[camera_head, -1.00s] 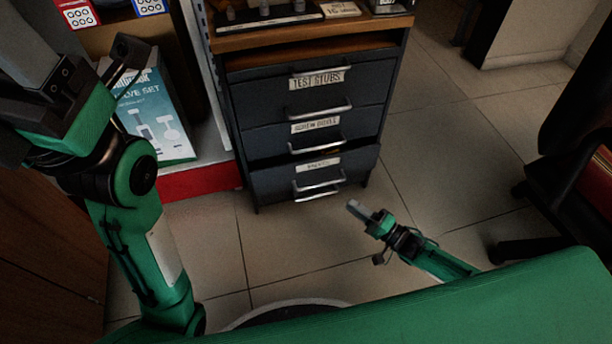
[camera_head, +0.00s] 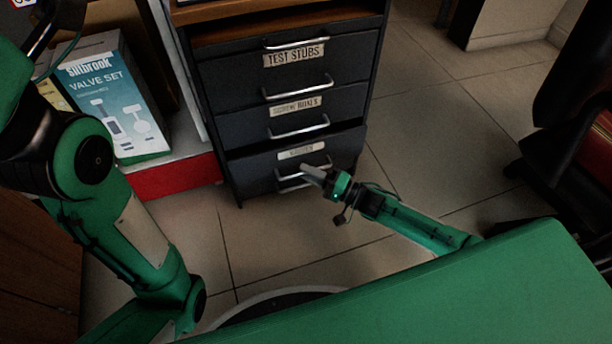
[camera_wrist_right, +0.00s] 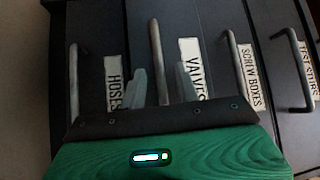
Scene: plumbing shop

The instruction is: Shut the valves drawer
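The valves drawer (camera_head: 340,151) is the third labelled front down in the dark cabinet. It stands out from the fronts above, with a dark gap over it. Its label reads VALVES in the right wrist view (camera_wrist_right: 190,66). My right gripper (camera_head: 308,171) is at its handle in the head view. In the right wrist view my right gripper (camera_wrist_right: 160,86) has its fingers apart, one on each side of the valves handle (camera_wrist_right: 156,55). Contact with the handle cannot be told. My left gripper (camera_head: 48,38) is partly in view at the upper left, away from the cabinet.
The screw boxes drawer (camera_head: 345,101) and test stubs drawer (camera_head: 350,68) above look shut. The hoses drawer's label (camera_wrist_right: 113,82) is below the valves handle. A valve set box (camera_head: 118,95) stands on a shelf to the left. A chair (camera_head: 575,150) stands right; tiled floor between is clear.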

